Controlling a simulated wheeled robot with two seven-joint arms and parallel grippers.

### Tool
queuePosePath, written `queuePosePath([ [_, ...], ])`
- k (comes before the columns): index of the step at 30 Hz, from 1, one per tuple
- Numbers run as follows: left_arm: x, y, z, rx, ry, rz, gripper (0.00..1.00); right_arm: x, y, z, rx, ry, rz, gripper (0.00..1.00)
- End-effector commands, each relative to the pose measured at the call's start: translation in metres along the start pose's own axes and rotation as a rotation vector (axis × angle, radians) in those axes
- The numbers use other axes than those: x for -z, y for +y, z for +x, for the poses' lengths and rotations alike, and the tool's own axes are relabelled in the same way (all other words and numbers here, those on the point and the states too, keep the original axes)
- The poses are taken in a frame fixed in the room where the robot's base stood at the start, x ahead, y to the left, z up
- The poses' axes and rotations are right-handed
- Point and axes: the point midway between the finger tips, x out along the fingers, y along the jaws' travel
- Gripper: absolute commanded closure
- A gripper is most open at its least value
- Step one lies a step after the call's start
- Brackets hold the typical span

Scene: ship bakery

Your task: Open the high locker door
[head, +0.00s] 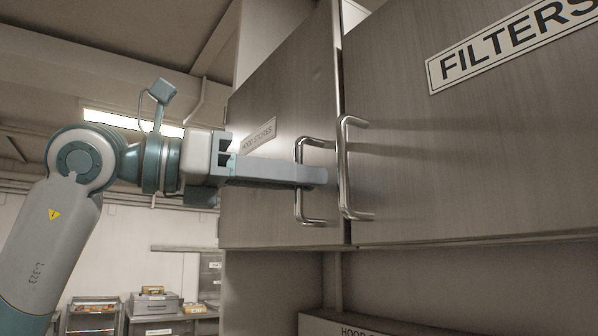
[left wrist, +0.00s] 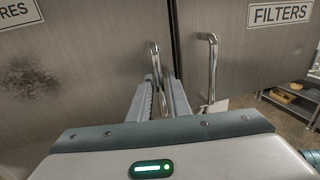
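The high locker has a left door (head: 275,95) with a small label, perhaps HOOD STORES, and a right door (head: 470,150) labelled FILTERS. The left door's handle (head: 298,207) is an upright metal bar near its right edge; it also shows in the left wrist view (left wrist: 154,54). My left gripper (head: 318,177) reaches in from the left. Its fingers (left wrist: 162,88) lie on both sides of this bar and look shut on it. The left door's free edge seems to stand slightly proud of the right door, with a narrow dark gap between them. My right gripper is out of view.
The right door's handle (head: 344,170) is close beside my left fingertips. A lower compartment label (head: 362,331) shows under the doors. A rack (head: 92,312) and a counter with a grey box (head: 155,303) stand far back at lower left. A low shelf (left wrist: 290,105) is at right.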

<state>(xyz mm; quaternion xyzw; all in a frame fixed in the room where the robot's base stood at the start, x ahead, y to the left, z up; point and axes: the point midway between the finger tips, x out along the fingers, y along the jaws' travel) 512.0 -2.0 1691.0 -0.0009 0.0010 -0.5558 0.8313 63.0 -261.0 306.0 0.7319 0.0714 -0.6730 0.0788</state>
Motion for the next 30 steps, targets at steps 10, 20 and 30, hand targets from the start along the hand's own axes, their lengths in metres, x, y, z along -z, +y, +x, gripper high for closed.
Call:
queuePosePath([
  [10, 0.001, 0.0, 0.003, 0.0, 0.001, -0.001, 0.83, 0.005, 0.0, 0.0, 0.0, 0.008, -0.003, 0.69],
  [20, 0.0, 0.0, 0.003, 0.001, 0.0, -0.001, 1.0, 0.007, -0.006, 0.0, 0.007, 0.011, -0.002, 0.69],
  [30, -0.001, 0.0, -0.021, 0.053, -0.001, -0.003, 1.0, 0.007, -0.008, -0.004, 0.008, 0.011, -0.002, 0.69],
])
